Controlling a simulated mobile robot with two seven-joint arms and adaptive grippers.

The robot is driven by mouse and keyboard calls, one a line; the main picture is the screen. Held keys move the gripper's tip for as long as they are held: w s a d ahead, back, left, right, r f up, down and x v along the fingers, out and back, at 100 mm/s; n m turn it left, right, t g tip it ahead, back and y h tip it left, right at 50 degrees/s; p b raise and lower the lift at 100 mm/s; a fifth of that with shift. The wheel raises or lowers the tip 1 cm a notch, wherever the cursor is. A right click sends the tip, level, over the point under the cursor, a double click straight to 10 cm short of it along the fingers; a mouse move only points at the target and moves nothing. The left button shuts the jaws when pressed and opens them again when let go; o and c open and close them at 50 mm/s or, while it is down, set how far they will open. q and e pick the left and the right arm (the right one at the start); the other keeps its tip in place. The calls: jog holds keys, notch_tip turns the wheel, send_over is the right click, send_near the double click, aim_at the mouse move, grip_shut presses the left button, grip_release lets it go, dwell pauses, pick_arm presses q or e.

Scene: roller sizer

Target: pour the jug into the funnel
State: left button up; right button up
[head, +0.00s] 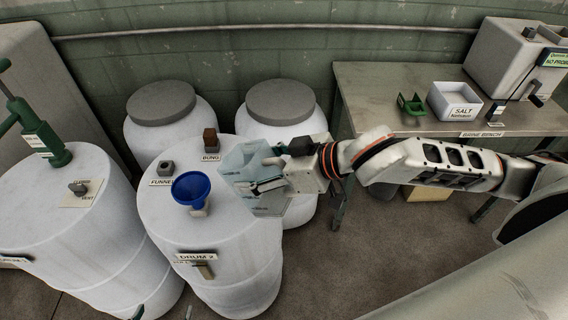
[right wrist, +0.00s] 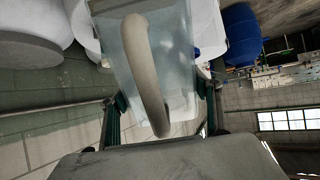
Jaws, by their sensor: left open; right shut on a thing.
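The jug (head: 240,167) is pale blue and see-through. My right gripper (head: 283,170) is shut on it at its handle side, and the arm comes in from the right. In the right wrist view the jug's beige handle (right wrist: 146,70) shows in front of the jug's clear wall. The blue funnel (head: 191,188) stands on top of drum 2 (head: 205,235), mouth up. The jug is held to the right of the funnel, apart from it, over the drum's right edge. I cannot tell how far the jug is tilted. My left gripper is not visible.
A drum with a green pump (head: 50,150) stands left. Two lidded drums (head: 161,103) are behind. A brine bench (head: 385,80) with a salt box (head: 455,101) stands right.

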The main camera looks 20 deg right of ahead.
jog(key=a+r+n+g+y, duration=0.1)
jog(key=a, duration=0.1)
jog(key=w+a+r+n+g+y, duration=0.1)
jog(key=a+r, duration=0.1)
jog(key=a+r+n+y, duration=0.1)
jog(key=a+n, duration=0.1)
jog(key=shift+w+r+g, duration=0.2)
jog(key=shift+g, duration=0.2)
pick_arm(q)
notch_tip(320, 180, down, 10)
jog(key=w+d+b, duration=0.1)
jog(key=b, duration=1.1)
jog(key=shift+r+m, duration=0.15)
jog(key=shift+m, duration=0.15)
pick_arm(e)
jog(key=w+a+r+n+y, duration=0.1)
jog(key=w+a+r+y, duration=0.2)
jog(key=r+y, duration=0.2)
jog(key=shift+r+y, duration=0.3)
jog(key=shift+r, duration=0.2)
pick_arm(q)
jog(key=shift+s+d, duration=0.15)
jog(key=shift+s, duration=0.1)
pick_arm(e)
jog(key=shift+n, duration=0.3)
